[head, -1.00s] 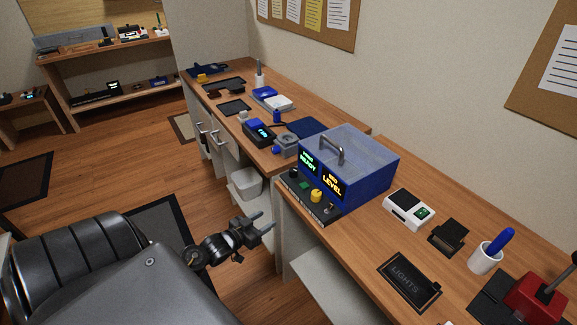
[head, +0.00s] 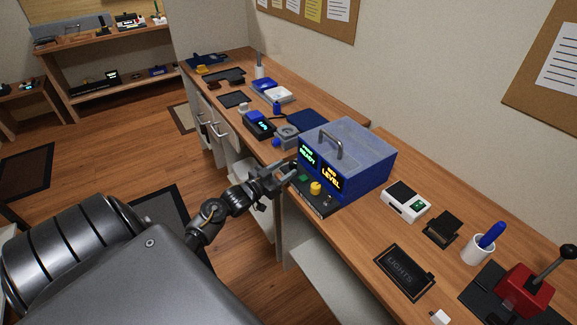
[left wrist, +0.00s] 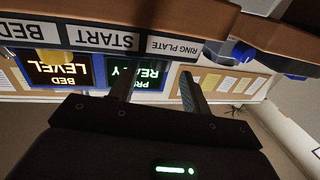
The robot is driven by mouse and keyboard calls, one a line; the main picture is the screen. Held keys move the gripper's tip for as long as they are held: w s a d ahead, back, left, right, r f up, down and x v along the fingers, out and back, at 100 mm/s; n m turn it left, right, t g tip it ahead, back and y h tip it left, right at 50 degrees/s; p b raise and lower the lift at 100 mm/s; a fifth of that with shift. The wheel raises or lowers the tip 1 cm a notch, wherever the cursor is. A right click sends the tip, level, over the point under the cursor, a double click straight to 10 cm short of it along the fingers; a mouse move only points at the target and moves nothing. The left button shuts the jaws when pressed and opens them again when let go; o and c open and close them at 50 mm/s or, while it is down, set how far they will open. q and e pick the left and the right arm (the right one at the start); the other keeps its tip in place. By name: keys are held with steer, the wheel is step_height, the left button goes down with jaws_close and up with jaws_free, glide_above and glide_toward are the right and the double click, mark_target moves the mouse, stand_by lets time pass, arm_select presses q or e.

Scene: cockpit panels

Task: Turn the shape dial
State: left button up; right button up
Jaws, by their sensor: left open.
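A blue machine (head: 362,178) with a grey lid and a handle stands on the desk. Its sloped front panel (head: 318,202) bears a green button, a yellow knob and a small switch. A dark knob at the panel's left end was visible earlier; now my left gripper (head: 286,172) largely hides it. The left gripper is open and empty, right by that end; I cannot tell whether it touches. In the left wrist view, the RING PLATE label (left wrist: 173,46) shows upside down near the open fingers (left wrist: 160,88). No dial shows clearly there. My right gripper is not in view.
Two lit screens reading READY and LEVEL (head: 331,178) sit above the panel. A white device (head: 405,203), a dark LIGHTS plate (head: 405,272) and a white cup (head: 478,249) stand to the right. A small grey device (head: 286,136) stands close to the left.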

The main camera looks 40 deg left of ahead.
mark_target(293, 165)
arm_select(q)
steer(key=shift+w+d, duration=0.1)
steer(key=shift+w, duration=1.1)
